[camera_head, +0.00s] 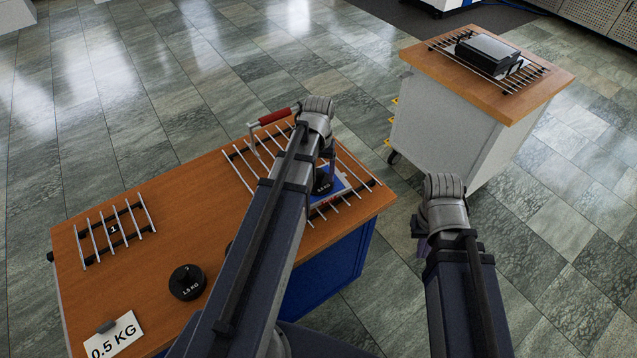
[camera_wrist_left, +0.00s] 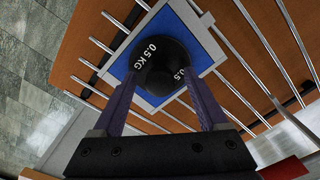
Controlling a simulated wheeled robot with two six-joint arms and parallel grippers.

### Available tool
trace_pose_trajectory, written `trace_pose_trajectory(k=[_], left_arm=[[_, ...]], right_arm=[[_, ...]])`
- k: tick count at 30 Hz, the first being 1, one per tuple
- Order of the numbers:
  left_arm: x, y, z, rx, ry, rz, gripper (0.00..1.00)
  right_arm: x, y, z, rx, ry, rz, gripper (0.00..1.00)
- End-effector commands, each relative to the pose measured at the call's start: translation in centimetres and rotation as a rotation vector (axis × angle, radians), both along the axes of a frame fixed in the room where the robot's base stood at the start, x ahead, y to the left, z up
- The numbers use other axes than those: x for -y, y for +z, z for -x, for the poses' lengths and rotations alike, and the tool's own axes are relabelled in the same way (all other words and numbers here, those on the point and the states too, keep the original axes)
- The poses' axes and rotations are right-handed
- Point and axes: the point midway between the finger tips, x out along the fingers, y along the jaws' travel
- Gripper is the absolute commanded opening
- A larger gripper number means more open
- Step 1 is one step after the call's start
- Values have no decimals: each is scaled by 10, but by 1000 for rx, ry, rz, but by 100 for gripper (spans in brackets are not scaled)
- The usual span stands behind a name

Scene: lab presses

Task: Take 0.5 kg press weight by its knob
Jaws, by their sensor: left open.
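The black 0.5 kg press weight (camera_wrist_left: 160,50) stands on a blue plate with a pale border (camera_wrist_left: 210,48) in the left wrist view. In the head view the weight (camera_head: 322,184) is partly hidden by my left arm. My left gripper (camera_wrist_left: 160,84) is open, with one finger on each side of the weight's near part in the picture; I cannot tell whether they touch it. In the head view this gripper (camera_head: 325,158) is just above the weight. The knob is hard to make out against the dark body. My right gripper (camera_head: 421,243) hangs empty-looking beside the table, its fingers mostly hidden.
The plate lies on a metal rack (camera_head: 360,172) with a red-handled lever (camera_head: 279,116) behind. A 1.5 kg weight (camera_head: 187,282), a smaller rack (camera_head: 115,230) and a "0.5 KG" card (camera_head: 113,337) are on the wooden table (camera_head: 160,195). Another cabinet (camera_head: 450,125) stands at right.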

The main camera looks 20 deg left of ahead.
Motion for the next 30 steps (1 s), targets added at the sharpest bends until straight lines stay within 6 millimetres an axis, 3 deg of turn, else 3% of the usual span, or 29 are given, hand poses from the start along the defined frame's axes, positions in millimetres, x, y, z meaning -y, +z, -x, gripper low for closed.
trace_pose_trajectory(k=[2,21,30], left_arm=[[0,0,0,0,0,0,72],[0,0,0,0,0,0,0],[0,0,0,0,0,0,0]], right_arm=[[0,0,0,0,0,0,0],[0,0,0,0,0,0,0],[0,0,0,0,0,0,0]])
